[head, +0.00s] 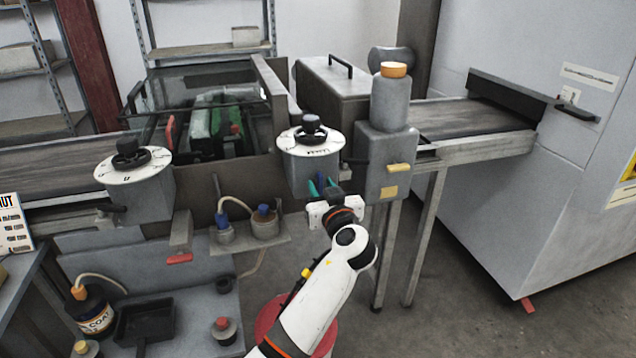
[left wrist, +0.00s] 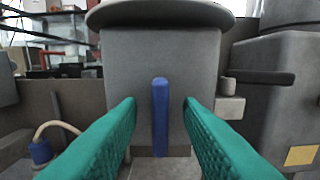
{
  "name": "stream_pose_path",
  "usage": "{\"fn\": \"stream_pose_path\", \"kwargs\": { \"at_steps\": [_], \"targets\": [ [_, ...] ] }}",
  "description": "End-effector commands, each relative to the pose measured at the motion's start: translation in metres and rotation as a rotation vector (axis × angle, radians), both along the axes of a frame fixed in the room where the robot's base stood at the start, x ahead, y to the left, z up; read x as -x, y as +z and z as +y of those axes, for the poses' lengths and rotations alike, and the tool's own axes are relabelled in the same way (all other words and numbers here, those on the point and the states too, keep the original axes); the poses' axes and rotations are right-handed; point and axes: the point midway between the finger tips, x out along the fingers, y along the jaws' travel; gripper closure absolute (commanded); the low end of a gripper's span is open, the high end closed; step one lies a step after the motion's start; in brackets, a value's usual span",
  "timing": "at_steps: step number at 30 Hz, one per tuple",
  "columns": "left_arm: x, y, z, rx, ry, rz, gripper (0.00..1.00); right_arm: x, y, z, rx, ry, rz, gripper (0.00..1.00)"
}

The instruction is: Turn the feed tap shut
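A blue lever (left wrist: 160,116), which looks like the feed tap's handle, stands upright on the front of a grey housing (left wrist: 190,60) in the left wrist view. In the head view this housing (head: 312,172) carries a white dial with a black knob on top. My left gripper (head: 322,186) is in front of the housing in the head view. In the left wrist view its green fingers (left wrist: 160,108) are open, one on each side of the lever, with visible gaps. The lever is mostly hidden by the gripper in the head view. My right gripper is not in view.
A second dialled housing (head: 148,188) stands to the left, with a red-tipped lever (head: 178,257) nearby. Two small pots (head: 264,225) with a hose sit left of my gripper. A grey post with an orange cap (head: 390,100) stands close on the right.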

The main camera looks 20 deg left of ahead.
Motion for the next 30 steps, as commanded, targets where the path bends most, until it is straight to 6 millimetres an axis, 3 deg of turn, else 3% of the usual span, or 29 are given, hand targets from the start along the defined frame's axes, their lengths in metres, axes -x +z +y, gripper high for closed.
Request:
{"fn": "stream_pose_path", "kwargs": {
  "at_steps": [6, 12, 23, 30],
  "targets": [
    [0.0000, -0.0004, -0.0001, -0.001, 0.000, 0.001, 0.69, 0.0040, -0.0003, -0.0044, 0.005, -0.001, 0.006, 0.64],
    [0.0000, -0.0004, 0.0000, -0.001, 0.000, 0.001, 1.00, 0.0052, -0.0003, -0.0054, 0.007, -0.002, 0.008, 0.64],
    [-0.0001, -0.0004, 0.0000, -0.027, 0.000, 0.018, 1.00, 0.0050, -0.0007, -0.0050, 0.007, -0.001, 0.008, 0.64],
    [-0.0006, -0.0004, -0.0006, -0.133, 0.000, 0.090, 1.00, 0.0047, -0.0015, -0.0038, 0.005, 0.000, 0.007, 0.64]
  ]
}}
